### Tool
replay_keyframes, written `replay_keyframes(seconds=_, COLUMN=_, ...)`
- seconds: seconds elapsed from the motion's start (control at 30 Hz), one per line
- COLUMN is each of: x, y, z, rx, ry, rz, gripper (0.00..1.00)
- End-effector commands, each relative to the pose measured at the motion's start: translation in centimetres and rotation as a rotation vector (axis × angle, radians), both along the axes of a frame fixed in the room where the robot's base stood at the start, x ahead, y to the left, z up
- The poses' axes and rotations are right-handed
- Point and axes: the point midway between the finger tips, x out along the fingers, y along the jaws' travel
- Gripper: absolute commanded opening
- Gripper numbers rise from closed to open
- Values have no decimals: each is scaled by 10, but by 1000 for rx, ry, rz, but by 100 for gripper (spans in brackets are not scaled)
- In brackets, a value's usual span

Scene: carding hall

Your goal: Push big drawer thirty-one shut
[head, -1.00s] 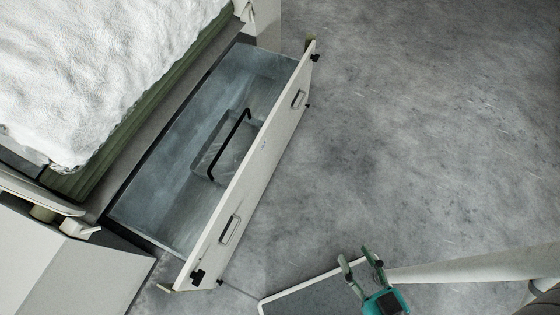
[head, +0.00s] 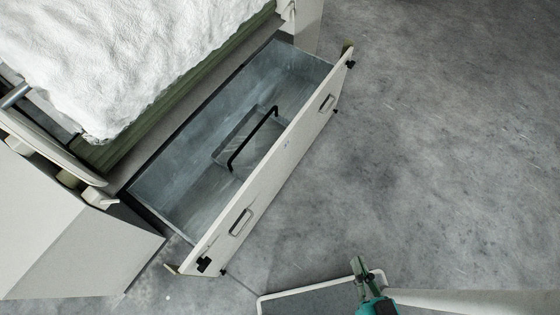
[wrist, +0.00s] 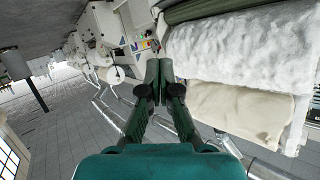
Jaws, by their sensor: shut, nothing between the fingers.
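The big drawer (head: 207,257) stands pulled open in the head view. Its pale front has two handles, and its grey metal inside is visible. A clear box-like object with a black handle (head: 252,138) lies in it. A small mark on the front is too small to read. My gripper (head: 359,262) is at the bottom of the head view, apart from the drawer front and to its lower right. It is shut and empty. In the wrist view its green fingers (wrist: 160,72) are together, with no drawer front clearly seen there.
White fibre (head: 130,50) lies above the drawer on the machine. A pale cabinet (head: 80,245) stands at the lower left. Open grey floor (head: 440,150) lies right of the drawer. A white-rimmed grey tray-like surface (head: 300,296) shows beneath my gripper.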

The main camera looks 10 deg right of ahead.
Motion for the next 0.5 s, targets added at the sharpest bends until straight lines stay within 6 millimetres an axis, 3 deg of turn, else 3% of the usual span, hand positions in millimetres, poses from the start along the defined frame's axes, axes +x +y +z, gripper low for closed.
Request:
replay_keyframes(seconds=0.2, x=43, y=-1, z=-79, rx=415, ry=119, rz=-177, gripper=0)
replay_keyframes(seconds=0.5, x=115, y=10, z=-166, rx=995, ry=299, rz=-434, gripper=0)
